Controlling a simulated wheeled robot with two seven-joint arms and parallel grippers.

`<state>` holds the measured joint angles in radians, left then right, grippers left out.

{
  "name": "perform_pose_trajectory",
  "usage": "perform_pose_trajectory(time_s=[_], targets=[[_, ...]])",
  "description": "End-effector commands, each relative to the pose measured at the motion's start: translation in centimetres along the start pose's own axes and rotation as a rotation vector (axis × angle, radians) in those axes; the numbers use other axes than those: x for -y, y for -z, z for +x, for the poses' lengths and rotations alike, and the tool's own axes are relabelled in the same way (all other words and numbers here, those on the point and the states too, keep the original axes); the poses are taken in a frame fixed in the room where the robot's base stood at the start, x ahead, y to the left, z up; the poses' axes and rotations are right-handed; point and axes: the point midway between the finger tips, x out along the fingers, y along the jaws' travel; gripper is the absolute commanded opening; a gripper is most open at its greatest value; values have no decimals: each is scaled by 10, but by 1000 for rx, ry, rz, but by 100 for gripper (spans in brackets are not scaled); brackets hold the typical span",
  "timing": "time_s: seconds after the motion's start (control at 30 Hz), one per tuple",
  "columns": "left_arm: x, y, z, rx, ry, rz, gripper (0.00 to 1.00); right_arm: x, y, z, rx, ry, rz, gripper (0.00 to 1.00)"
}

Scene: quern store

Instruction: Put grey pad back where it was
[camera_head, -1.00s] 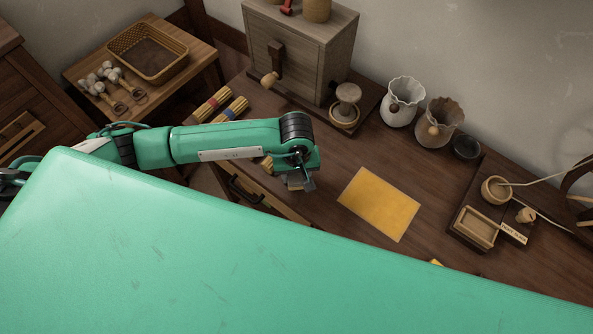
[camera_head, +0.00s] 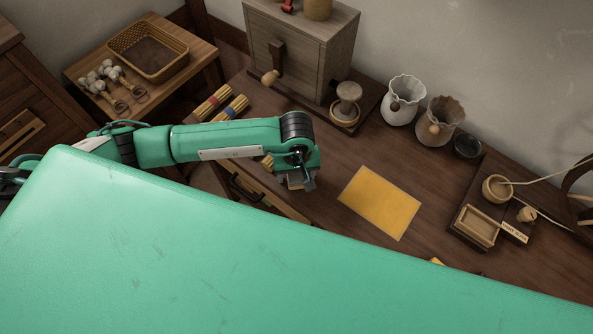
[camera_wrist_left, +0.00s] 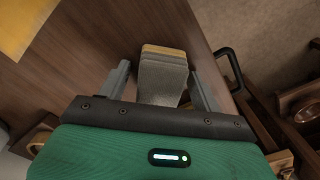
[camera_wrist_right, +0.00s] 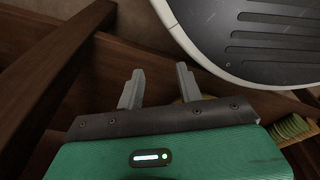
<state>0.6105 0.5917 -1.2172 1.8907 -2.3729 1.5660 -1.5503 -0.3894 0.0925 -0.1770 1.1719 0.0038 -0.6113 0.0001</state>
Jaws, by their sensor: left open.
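A grey pad-like block (camera_wrist_left: 162,82) with a yellow layer along its far edge is between the fingers of my left gripper (camera_wrist_left: 160,68) in the left wrist view. The fingers stand apart on either side of it, with gaps showing. In the head view my left gripper (camera_head: 300,182) is low over the table's front edge and mostly covers the block. My right gripper (camera_wrist_right: 159,86) is open and empty in the right wrist view. It does not show in the head view.
A yellow sheet (camera_head: 380,203) lies on the wooden table (camera_head: 335,160), right of my left gripper. Two banded bundles (camera_head: 230,108) lie behind the arm. A cabinet (camera_head: 300,50), fluted jars (camera_head: 403,100) and a small tray (camera_head: 477,227) stand farther off. A drawer handle (camera_head: 245,190) sticks out nearby.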

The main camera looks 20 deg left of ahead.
Motion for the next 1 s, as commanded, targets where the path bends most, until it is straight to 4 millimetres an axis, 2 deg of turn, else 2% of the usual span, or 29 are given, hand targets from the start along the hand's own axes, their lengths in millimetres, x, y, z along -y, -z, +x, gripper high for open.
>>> perform_pose_trajectory(time_s=[0.17, 0.43, 0.47, 0.5, 0.7, 0.83, 1.0], targets=[[0, 0, -3, 0, 0, 0, 66, -1, -1, -1, -4, -1, 0, 36], [0, 1, -30, -2, 0, 0, 66, -6, -39, 17, 7, -8, -7, 36], [0, 1, -36, -3, -1, 0, 66, -7, -44, 16, 9, -8, -7, 36], [0, 2, -51, -4, -1, 0, 66, -6, -49, 11, 14, -7, -8, 36], [0, 1, -94, -3, -1, 2, 66, -4, -73, 6, 31, -4, -11, 36], [0, 1, -111, -2, -1, 0, 66, -3, -84, 4, 39, -3, -12, 36], [0, 0, -122, 0, 1, 0, 66, -3, -90, 3, 43, -2, -13, 36]])
